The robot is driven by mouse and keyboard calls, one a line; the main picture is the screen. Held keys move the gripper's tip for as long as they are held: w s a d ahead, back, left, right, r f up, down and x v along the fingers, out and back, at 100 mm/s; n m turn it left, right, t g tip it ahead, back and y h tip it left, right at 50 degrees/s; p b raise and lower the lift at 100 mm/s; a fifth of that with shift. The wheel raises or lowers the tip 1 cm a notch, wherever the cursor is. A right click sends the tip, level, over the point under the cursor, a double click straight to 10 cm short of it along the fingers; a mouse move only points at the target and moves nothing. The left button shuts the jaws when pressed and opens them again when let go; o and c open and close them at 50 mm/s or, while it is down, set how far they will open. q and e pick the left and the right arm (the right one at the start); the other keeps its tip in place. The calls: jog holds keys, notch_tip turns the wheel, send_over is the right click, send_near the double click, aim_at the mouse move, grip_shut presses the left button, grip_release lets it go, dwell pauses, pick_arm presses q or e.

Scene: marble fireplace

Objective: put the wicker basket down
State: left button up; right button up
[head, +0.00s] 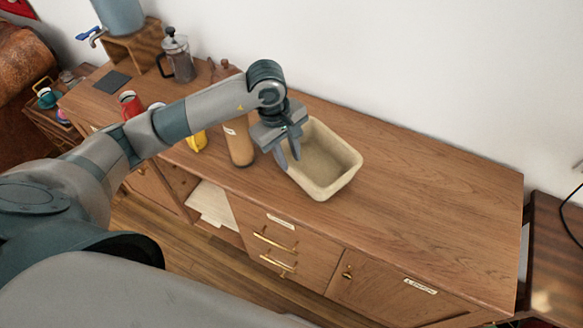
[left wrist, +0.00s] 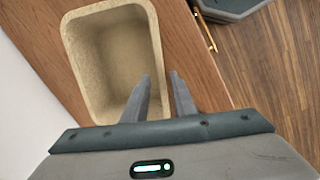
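The wicker basket (head: 345,180), a pale beige open box with rounded corners, sits upright and empty on the wooden cabinet top (head: 430,190). It also shows in the left wrist view (left wrist: 90,70). My left gripper (head: 288,160) is at the basket's left side, pointing down. In the left wrist view its fingers (left wrist: 160,76) straddle the basket's near wall, one over the inside and one outside, with a gap wider than the rim between them. Whether a finger touches the wall is hard to tell. My right gripper is not in view.
A brown bottle (head: 238,145) stands just left of the basket, close to my left arm. A yellow item (head: 197,140), a red cup (head: 131,105) and a French press (head: 177,57) are farther left. The cabinet top right of the basket is clear.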

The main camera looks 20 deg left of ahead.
pick_arm(q)
notch_tip(320, 180, up, 6)
jog(key=b, duration=0.1)
jog(key=shift+s+a+b, duration=0.25)
jog(key=shift+a+b, duration=0.15)
jog(key=shift+a, duration=0.05)
jog(key=shift+a, duration=0.15)
